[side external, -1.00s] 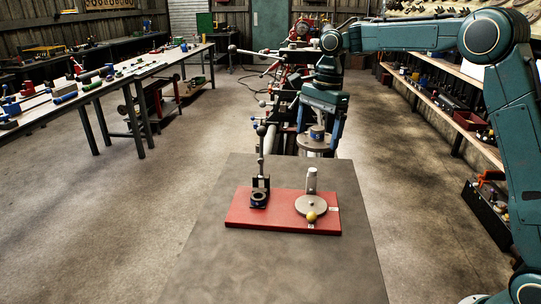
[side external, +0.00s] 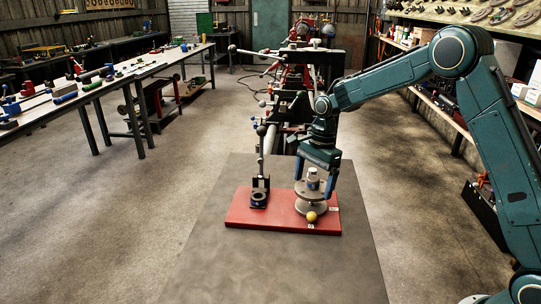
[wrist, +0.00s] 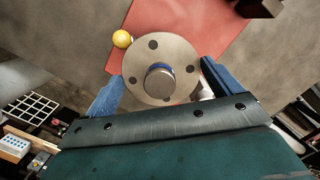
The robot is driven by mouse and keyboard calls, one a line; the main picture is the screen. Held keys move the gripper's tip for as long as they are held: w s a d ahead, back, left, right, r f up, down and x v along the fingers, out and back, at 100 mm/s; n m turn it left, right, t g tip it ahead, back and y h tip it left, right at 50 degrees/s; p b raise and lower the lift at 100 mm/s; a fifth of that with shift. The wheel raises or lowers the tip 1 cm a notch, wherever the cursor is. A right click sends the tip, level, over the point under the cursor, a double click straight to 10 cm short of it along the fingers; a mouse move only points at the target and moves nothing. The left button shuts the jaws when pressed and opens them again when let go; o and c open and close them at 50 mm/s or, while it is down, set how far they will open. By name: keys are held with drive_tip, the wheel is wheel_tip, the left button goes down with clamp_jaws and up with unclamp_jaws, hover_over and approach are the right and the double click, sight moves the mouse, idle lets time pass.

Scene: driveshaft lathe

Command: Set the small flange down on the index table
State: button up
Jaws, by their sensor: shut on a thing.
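The small flange (side external: 313,189) is a grey disc with bolt holes and a short hub with a blue band. My gripper (side external: 316,190) is shut on it, blue fingers on opposite sides of the disc. The wrist view shows the flange (wrist: 150,49) face-on between the fingers (wrist: 160,84). The flange looks about level. The index table (side external: 303,210) is a round grey plate on the red base, just below the flange and mostly hidden by it. I cannot tell whether the two touch. In the wrist view the flange hides the index table.
A yellow ball (side external: 311,216) sits at the index table's front edge. A black clamp fixture with a tall lever (side external: 260,187) stands left on the red base (side external: 270,222). The grey bench top (side external: 270,265) in front is clear.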

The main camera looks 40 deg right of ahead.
sight(312, 193)
drive_tip(key=shift+f, duration=0.15)
drive_tip(key=shift+f, duration=2.05)
drive_tip(key=shift+f, duration=0.15)
drive_tip(key=o, duration=1.1)
drive_tip(key=r, duration=0.3)
drive_tip(key=d+r, duration=0.1)
drive_tip(key=r, duration=0.7)
drive_tip(key=shift+d+r, duration=0.25)
drive_tip(key=shift+d, duration=0.1)
drive_tip(key=shift+r, duration=0.35)
